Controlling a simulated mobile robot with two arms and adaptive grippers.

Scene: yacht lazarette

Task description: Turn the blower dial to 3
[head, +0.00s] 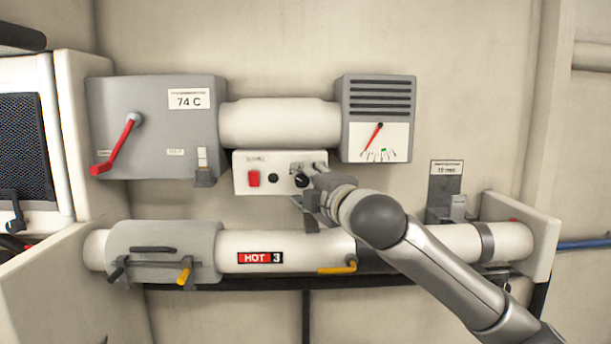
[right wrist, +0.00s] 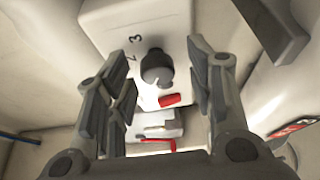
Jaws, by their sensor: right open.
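The blower panel (head: 240,187) is a white box under the duct. In the head view the right gripper (head: 308,183) covers most of the dial. My left gripper is not in view.
A grey box (head: 150,110) with a red lever (head: 117,147) and a 74 C label is on the left. A vented gauge box (head: 376,95) is on the right. Below runs a white pipe (head: 320,243) marked HOT 3, with yellow handles, close under my right gripper.

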